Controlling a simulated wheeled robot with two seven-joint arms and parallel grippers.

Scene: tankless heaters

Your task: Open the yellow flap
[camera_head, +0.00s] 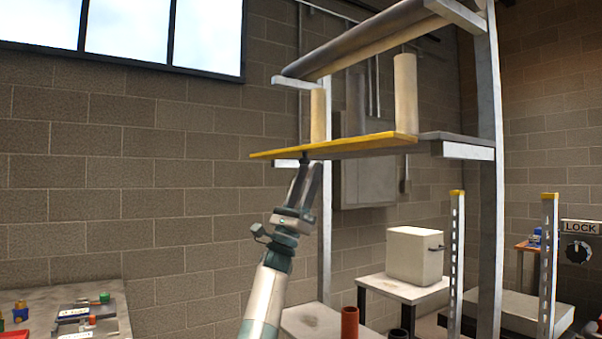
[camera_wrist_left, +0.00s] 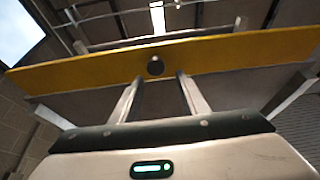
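The yellow flap (camera_head: 345,146) is a long yellow panel along the front edge of the raised shelf in the head view. In the left wrist view the yellow flap (camera_wrist_left: 235,54) spans the picture, with a small dark round knob (camera_wrist_left: 155,66) on its face. My left gripper (camera_head: 308,168) points up at the flap from below. In the left wrist view my left gripper (camera_wrist_left: 159,77) is open, its two fingers apart on either side of the knob's line. I cannot tell whether the fingertips reach around the knob. My right gripper is not in view.
Upright rolls (camera_head: 405,95) stand on the shelf above the flap. A metal post (camera_head: 488,180) supports the shelf at right. A white box (camera_head: 415,255) sits on a low table behind. A cluttered table (camera_head: 60,312) is at lower left. The space left of my arm is clear.

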